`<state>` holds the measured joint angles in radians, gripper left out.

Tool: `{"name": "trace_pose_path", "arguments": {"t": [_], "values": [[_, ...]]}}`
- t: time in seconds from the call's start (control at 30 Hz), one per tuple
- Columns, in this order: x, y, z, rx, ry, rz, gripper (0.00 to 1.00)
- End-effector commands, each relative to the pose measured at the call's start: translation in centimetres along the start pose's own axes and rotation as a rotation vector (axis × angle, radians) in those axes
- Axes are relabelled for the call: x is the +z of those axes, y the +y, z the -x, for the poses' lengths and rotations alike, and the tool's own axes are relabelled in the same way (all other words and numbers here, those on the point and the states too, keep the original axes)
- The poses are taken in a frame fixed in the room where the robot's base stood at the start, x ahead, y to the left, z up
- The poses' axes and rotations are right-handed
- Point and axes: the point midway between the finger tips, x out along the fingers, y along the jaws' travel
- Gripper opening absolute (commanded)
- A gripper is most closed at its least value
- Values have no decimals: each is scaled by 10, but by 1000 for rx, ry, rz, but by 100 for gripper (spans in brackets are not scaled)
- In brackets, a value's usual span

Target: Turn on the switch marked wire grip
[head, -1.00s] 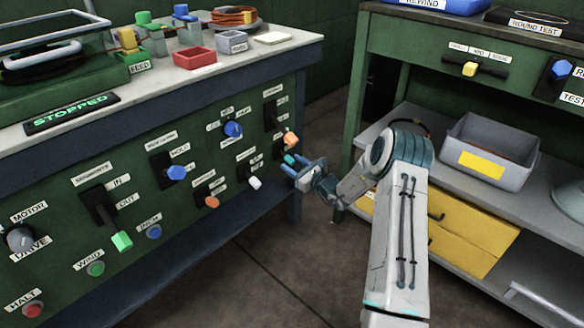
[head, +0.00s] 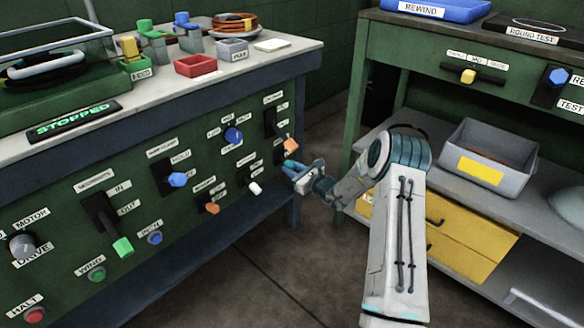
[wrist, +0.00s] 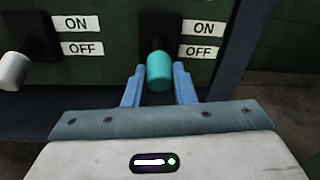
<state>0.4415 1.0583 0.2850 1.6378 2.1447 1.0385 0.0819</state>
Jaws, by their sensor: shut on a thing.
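A switch with a teal knob (wrist: 160,70) sits on the green panel at its right end, beside ON and OFF labels. Its knob hangs low, by the OFF label (wrist: 201,52). My gripper (wrist: 159,88) has its blue fingers on both sides of this knob and is shut on it. In the head view my gripper (head: 289,167) is at the panel's right end, and its fingers largely hide the teal knob. The name plate of this switch is not readable, so I cannot confirm the wire grip marking.
A white-knobbed switch (wrist: 14,70) is close on the left. An orange-knobbed lever (head: 291,146) is just above my gripper. The panel bears several other knobs and levers. A shelf unit with a grey bin (head: 488,155) stands right; open floor lies between.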

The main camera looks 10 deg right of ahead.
Motion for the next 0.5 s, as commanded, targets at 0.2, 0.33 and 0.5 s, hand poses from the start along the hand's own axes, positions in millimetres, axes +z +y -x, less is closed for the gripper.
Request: {"name": "trace_pose_path", "arguments": {"t": [0.2,0.33,0.5], "values": [[18,-2,3,23,143,10,1],[25,-3,4,39,254,17,1],[30,-4,5,58,381,24,1]]}}
